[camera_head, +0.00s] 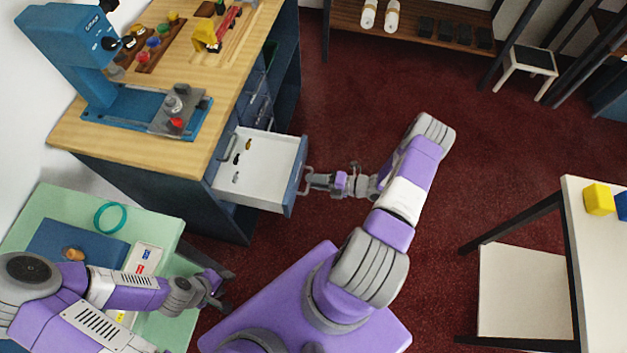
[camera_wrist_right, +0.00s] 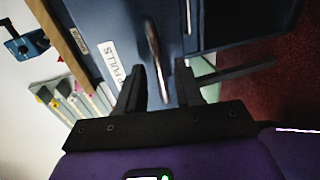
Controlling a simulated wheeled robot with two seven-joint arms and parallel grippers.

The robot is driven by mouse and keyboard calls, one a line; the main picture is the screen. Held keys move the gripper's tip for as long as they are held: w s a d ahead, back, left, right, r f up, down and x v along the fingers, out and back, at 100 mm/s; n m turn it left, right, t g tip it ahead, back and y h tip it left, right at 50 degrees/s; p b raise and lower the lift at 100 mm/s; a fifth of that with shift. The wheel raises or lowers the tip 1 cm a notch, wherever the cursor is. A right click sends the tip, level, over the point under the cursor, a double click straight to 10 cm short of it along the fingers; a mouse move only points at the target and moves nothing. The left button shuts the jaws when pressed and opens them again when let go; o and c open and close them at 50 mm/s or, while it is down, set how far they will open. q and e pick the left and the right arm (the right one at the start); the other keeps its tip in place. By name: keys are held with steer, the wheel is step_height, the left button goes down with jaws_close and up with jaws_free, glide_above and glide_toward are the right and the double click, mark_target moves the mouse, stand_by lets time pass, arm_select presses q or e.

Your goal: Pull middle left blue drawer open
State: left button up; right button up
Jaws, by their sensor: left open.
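A blue-fronted drawer (camera_head: 297,176) with a white inside stands well out from the left counter's end, with a few small items in it. Its grey bar handle (camera_head: 306,176) faces right. My right gripper (camera_head: 312,179) is at that handle. In the right wrist view, the handle (camera_wrist_right: 155,55) rises between my right fingers (camera_wrist_right: 165,92), which look apart with gaps beside the bar. A white label reading "PULLS" (camera_wrist_right: 108,64) shows on the blue front there. My left gripper (camera_head: 222,288) is open and empty beside the green table, far from the drawer.
A blue machine (camera_head: 92,75) and small coloured items stand on the wooden counter (camera_head: 120,140). More drawer fronts (camera_head: 258,98) lie behind the open one. The green table (camera_head: 160,232) is at lower left, a white table (camera_head: 600,250) at right. Red floor between is clear.

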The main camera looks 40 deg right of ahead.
steer(key=v, duration=0.6)
steer(key=shift+s+d+p, duration=0.25)
steer(key=shift+s+p, duration=0.1)
steer(key=shift+p, duration=0.1)
